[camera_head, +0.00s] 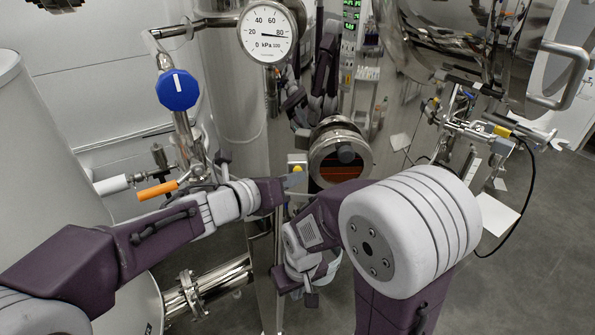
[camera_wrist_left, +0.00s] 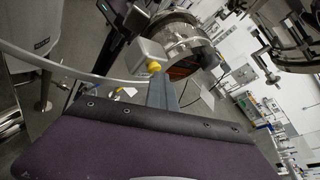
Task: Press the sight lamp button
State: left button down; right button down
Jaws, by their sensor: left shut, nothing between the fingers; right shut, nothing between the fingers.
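The sight lamp box (camera_head: 297,158) is a small grey housing beside the round sight glass (camera_head: 338,158) on the steel tank. Its yellow button (camera_head: 298,168) faces me and also shows in the left wrist view (camera_wrist_left: 153,67). My left gripper (camera_head: 294,180) is shut and empty, its tips just below and in front of the button. In the left wrist view its fingers (camera_wrist_left: 161,88) point toward the box; I cannot tell whether they touch the button. My right gripper (camera_head: 311,297) is shut and empty, hanging low in front of the tank, partly hidden by my right arm.
A pressure gauge (camera_head: 268,32) and a blue valve knob (camera_head: 178,90) stand above my left arm. An orange-handled valve (camera_head: 157,190) is close to that arm. Pipework with a yellow part (camera_head: 497,130) and a hanging black cable is at right. Grey floor (camera_head: 545,250) is open at the lower right.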

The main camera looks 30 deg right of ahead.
pick_arm(q)
jog(key=s+a+b, duration=0.2)
jog(key=s+b, duration=0.1)
jog(key=s, duration=0.2)
jog(key=shift+s+a, duration=0.3)
jog(key=shift+a, duration=0.05)
dwell(0.5)
jog(key=shift+f, duration=0.1)
